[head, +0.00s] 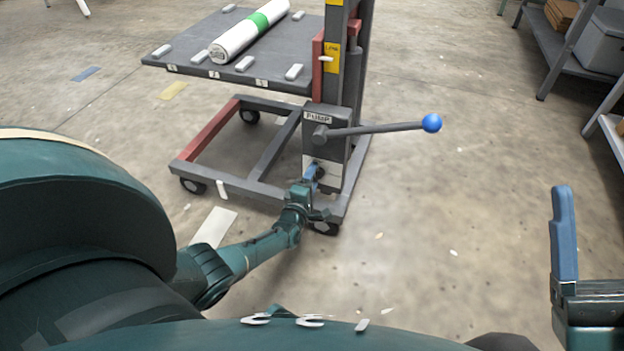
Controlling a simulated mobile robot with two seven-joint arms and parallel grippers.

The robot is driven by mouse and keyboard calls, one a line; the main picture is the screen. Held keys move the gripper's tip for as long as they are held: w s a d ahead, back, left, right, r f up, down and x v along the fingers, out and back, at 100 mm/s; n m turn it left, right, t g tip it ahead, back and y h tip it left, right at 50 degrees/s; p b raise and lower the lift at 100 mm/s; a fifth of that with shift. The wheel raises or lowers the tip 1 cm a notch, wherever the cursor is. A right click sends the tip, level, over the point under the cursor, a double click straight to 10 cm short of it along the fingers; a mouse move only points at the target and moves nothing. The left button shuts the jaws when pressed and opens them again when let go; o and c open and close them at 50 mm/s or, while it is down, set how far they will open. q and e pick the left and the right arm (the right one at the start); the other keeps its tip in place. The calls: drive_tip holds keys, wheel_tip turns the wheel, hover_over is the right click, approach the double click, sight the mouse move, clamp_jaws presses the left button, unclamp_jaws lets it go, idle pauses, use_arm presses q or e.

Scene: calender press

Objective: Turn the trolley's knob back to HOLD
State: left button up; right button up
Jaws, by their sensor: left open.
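The trolley (328,131) stands ahead with a grey pump box on its mast. A white plate (336,178) shows low on the box. My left gripper (317,171) reaches in from the left and is at this plate, with its blue fingers open in front of the lower box. The knob is hidden by the gripper or too small to make out, so its setting cannot be read. I cannot tell whether the fingers touch it. My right gripper (565,240) is at the right edge, far from the trolley, with one blue finger clearly showing.
The pump lever with a blue ball (432,123) sticks out right, above my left gripper. A white roll with a green band (250,34) lies on the trolley's platform (190,50). Shelving (548,45) stands at the upper right. The floor between is mostly clear.

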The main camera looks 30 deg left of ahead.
use_arm(q)
drive_tip(key=p+v, duration=0.3)
drive_tip(key=v, duration=0.4)
drive_tip(key=shift+s+p, duration=0.3)
drive_tip(key=shift+p, duration=0.1)
use_arm(e)
drive_tip(key=f+m+h, duration=0.4)
drive_tip(key=m+h, duration=0.1)
drive_tip(key=shift+w+a+f, duration=0.2)
drive_tip(key=shift+w+f, duration=0.05)
drive_tip(key=shift+w, duration=0.1)
